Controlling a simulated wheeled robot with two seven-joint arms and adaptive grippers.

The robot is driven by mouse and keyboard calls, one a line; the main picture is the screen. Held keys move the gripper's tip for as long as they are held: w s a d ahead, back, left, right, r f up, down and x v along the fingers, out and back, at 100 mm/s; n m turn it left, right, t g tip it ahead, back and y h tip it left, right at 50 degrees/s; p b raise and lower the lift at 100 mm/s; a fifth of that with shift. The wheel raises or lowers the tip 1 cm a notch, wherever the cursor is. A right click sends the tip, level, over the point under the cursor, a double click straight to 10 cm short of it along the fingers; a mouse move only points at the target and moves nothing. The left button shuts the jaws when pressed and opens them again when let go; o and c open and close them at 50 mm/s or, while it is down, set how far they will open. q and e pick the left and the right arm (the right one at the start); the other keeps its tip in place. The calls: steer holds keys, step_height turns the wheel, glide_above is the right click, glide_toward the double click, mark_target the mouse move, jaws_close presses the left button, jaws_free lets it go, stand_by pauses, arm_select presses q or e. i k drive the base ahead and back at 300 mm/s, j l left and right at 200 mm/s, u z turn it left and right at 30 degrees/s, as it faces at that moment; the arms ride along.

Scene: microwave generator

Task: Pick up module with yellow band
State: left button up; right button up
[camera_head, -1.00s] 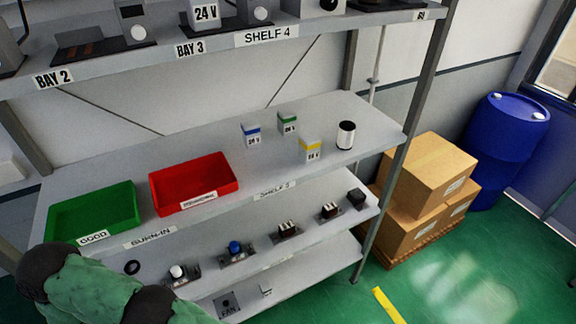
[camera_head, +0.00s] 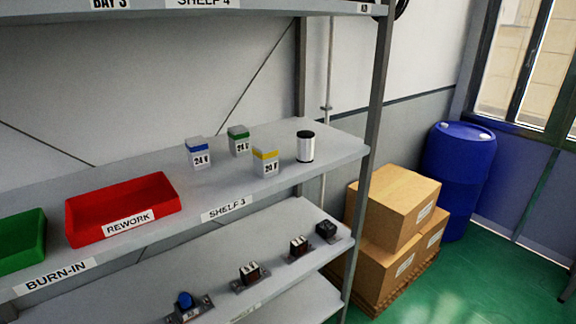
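The module with the yellow band (camera_head: 265,161) stands upright on the middle shelf (camera_head: 225,188), near its front edge. It is a small white block with a yellow band near its top and a dark printed label on its front. A module with a blue band (camera_head: 198,155) stands to its left, and a module with a green band (camera_head: 239,141) stands behind it. A white cylinder with a black top (camera_head: 305,147) stands to its right. Neither of my grippers shows in the view.
A red bin marked REWORK (camera_head: 124,212) and a green bin (camera_head: 22,243) stand to the left on the same shelf. The upper shelf (camera_head: 240,9) hangs above. A rack post (camera_head: 375,110) stands at the right. Several small components sit on the shelf below. Boxes (camera_head: 397,200) and a blue drum (camera_head: 458,165) stand at right.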

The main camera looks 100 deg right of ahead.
mark_target(265, 164)
steer(key=z, duration=2)
